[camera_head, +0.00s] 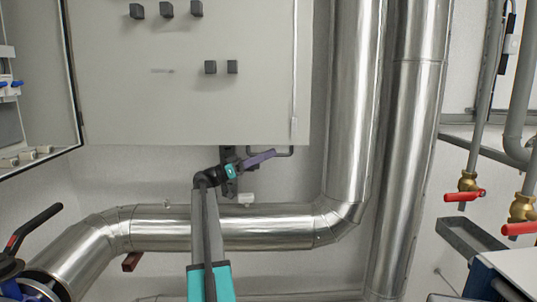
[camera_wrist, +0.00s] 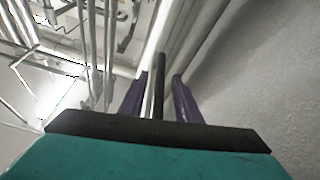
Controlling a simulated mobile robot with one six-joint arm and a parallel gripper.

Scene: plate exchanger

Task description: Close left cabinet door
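A pale grey cabinet (camera_head: 190,110) with several dark knobs on its front fills the upper left of the head view. At the far left a dark-edged open section (camera_head: 74,85) slants toward the camera, with fittings inside; I cannot tell how much of it is the left door. My gripper (camera_head: 272,154) has purple fingers and is just below the cabinet's bottom edge, toward its right end. In the wrist view my gripper (camera_wrist: 160,76) has its fingers apart, with a dark rod (camera_wrist: 159,95) showing between them. I cannot tell whether they touch it.
Shiny metal pipes (camera_head: 354,100) run vertically right of the cabinet, and another pipe (camera_head: 270,232) crosses below it behind my arm. Red-handled valves (camera_head: 465,195) stand at the right. A black-and-red lever (camera_head: 35,227) is at the lower left.

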